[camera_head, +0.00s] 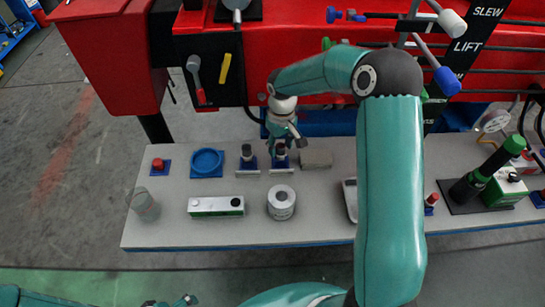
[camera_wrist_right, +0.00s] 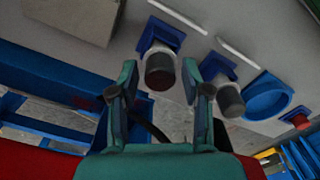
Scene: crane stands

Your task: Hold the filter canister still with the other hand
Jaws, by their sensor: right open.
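A white round canister (camera_head: 281,203) with a dark hole in its top stands upright near the front middle of the bench; it looks like the filter canister. My right gripper (camera_head: 284,141) is behind it, apart from it, pointing down at a dark-capped part (camera_head: 281,153) on a blue base. In the right wrist view my right gripper (camera_wrist_right: 160,75) is open, with the dark cap (camera_wrist_right: 161,72) between its fingers in the picture; contact cannot be told. Teal tips at the bottom edge of the head view may be my left gripper (camera_head: 170,302); its jaws are unclear.
A second dark-capped part (camera_head: 247,157), a blue ring dish (camera_head: 207,162) and a red button (camera_head: 157,164) stand to the left. A green-white box (camera_head: 216,206) and a clear cup (camera_head: 145,204) are in front. A grey block (camera_head: 316,159) is close right of my gripper. Red machinery overhangs behind.

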